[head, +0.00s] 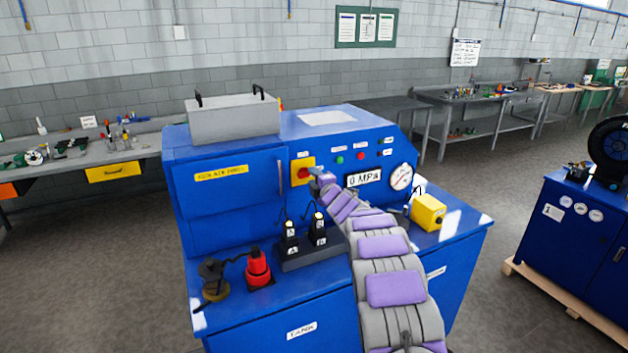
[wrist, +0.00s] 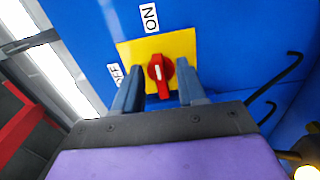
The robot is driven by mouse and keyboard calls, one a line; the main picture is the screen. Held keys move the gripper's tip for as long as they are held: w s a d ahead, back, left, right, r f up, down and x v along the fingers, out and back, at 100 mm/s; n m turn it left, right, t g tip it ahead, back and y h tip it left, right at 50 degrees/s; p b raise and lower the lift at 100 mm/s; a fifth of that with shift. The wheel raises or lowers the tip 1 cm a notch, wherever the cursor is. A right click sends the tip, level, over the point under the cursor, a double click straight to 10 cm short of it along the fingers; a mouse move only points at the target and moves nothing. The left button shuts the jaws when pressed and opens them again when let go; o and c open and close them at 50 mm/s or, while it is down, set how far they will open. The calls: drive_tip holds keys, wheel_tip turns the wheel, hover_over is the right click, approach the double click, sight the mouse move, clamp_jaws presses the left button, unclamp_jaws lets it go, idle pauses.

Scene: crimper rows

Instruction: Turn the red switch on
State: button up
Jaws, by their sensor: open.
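The red switch (wrist: 160,75) is a rotary knob on a yellow plate (wrist: 128,52) on the blue panel. In the wrist view, an ON label (wrist: 149,17) sits above the plate and an OFF label (wrist: 113,73) to its left. The knob's white mark runs roughly up and down in that view; I cannot tell for sure which label it points to. My gripper (wrist: 159,80) is open, with one finger on each side of the knob. I cannot tell whether they touch it. In the head view the red switch (head: 304,173) shows just beyond my gripper (head: 318,181).
The blue machine carries a pressure gauge (head: 401,177), a 0 MPa display (head: 363,178) and small buttons right of the switch. Black hooked tools (head: 290,232), a red fitting (head: 258,268) and a yellow block (head: 428,212) stand on its lower ledge.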

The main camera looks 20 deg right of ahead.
drive_tip(key=s, duration=1.6)
drive_tip(key=shift+s+d+f, duration=0.15)
drive_tip(key=shift+s+d, duration=0.1)
drive_tip(key=shift+d, duration=0.1)
drive_tip(key=s+a+f+m+g+b, duration=0.1)
drive_tip(key=s+a+f+m+g, duration=0.2)
drive_tip(key=s, duration=1.4)
drive_tip(key=s+a+f+m+g+b, duration=0.1)
drive_tip(key=s+a+f+m+g, duration=0.2)
drive_tip(key=s+a+m+g, duration=0.6)
drive_tip(key=s+a+f+m+g+b, duration=0.1)
drive_tip(key=s+a+f+m+g, duration=0.2)
drive_tip(key=s+a, duration=1.2)
drive_tip(key=s+m+g, duration=0.3)
drive_tip(key=s+g, duration=0.1)
drive_tip(key=s, duration=0.7)
drive_tip(key=shift+a+g, duration=0.25)
drive_tip(key=shift+g, duration=0.15)
drive_tip(key=shift+c, duration=0.3)
